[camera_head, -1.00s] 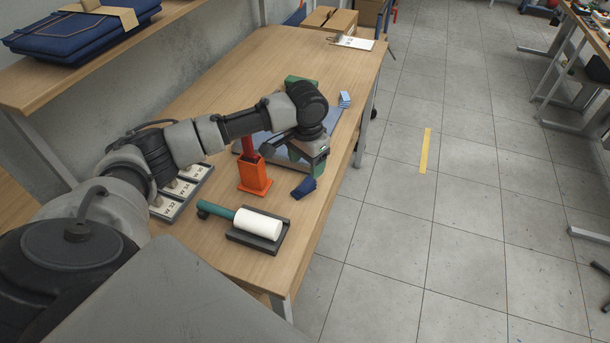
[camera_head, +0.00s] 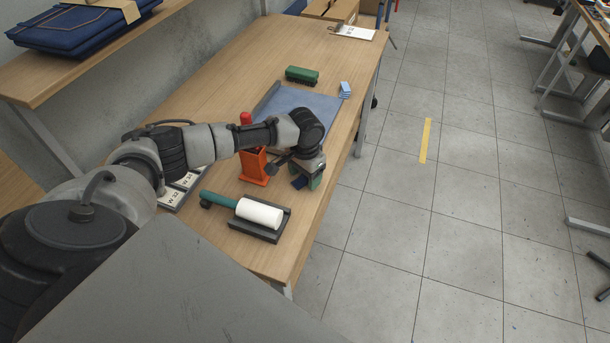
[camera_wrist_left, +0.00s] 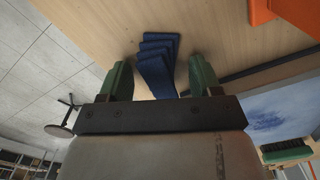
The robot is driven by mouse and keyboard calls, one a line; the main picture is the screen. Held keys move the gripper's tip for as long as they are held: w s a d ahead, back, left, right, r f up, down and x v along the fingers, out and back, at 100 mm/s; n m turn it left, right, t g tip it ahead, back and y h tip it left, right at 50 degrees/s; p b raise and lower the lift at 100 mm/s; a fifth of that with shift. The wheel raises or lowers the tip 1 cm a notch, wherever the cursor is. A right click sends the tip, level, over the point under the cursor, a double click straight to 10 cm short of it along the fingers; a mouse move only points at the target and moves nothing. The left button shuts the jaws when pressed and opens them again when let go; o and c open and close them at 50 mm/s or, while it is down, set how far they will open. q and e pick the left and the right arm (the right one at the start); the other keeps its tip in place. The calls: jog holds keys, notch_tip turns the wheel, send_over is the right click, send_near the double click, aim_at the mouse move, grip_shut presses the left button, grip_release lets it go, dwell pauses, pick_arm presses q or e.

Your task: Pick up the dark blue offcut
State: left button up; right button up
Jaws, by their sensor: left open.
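The dark blue offcut (camera_wrist_left: 158,62) lies on the wooden table. In the left wrist view it looks like a small fanned stack of cloth, just ahead of the gripper and between the lines of its two fingers. My left gripper (camera_wrist_left: 157,80) is open, with green fingers on either side of the offcut's near end. I cannot tell whether they touch it. In the head view the left gripper (camera_head: 308,178) is over the offcut, and only a bit of dark blue (camera_head: 299,182) shows beside it. My right gripper is not in view.
An orange holder (camera_head: 253,166) stands left of the gripper. A roller with a white sleeve (camera_head: 260,213) lies in a dark tray in front. Behind are a blue-grey mat (camera_head: 300,101), a green brush (camera_head: 302,74) and a light blue stack (camera_head: 345,89). The table's right edge is close.

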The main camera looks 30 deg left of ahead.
pick_arm(q)
jog(key=c, duration=1)
